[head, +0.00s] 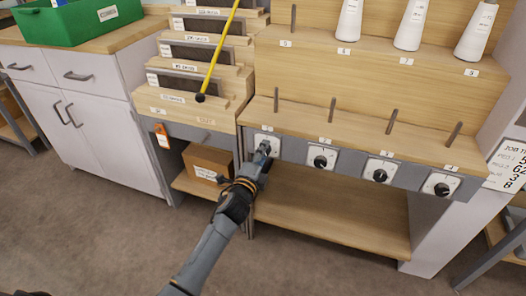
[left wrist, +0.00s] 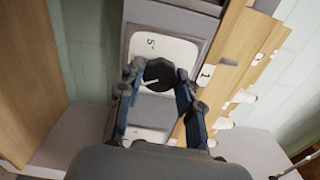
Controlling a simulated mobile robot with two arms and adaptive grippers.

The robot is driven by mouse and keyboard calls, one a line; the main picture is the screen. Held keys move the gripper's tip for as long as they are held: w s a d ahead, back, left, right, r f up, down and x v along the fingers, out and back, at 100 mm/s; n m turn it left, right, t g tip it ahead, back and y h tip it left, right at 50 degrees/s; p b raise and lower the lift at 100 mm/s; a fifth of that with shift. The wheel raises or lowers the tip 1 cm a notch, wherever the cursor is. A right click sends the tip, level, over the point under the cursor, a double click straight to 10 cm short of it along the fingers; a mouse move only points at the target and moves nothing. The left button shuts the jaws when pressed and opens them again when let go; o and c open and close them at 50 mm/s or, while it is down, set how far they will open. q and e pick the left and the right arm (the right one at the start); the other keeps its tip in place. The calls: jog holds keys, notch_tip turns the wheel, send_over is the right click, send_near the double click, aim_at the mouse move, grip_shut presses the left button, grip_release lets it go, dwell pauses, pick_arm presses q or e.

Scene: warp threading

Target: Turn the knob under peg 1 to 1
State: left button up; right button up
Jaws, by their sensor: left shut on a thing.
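Peg 1 (head: 276,100) is the leftmost grey peg on the lower wooden ledge. The white dial plate (head: 258,139) under it is partly covered by my left gripper (head: 264,151). In the left wrist view, the black knob (left wrist: 160,72) sits between the two fingers of the left gripper (left wrist: 158,82), which is shut on it. A white pointer line shows on the knob. A mark that looks like a 5 shows on the dial plate (left wrist: 180,48); the other marks are hidden or unclear. My right gripper is not in view.
Three more knobs, the second (head: 321,162), third (head: 380,175) and fourth (head: 441,189), line the grey rail to the right. White cones (head: 411,25) stand on the upper ledge. A cardboard box (head: 208,162) sits on a low shelf at left. A yellow rod (head: 219,55) leans above.

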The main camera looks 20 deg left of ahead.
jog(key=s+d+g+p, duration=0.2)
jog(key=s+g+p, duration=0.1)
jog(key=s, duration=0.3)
pick_arm(q)
jog(key=shift+f+n+p, duration=0.1)
jog(key=shift+n+p, duration=2.35)
jog(key=shift+n, duration=12.65)
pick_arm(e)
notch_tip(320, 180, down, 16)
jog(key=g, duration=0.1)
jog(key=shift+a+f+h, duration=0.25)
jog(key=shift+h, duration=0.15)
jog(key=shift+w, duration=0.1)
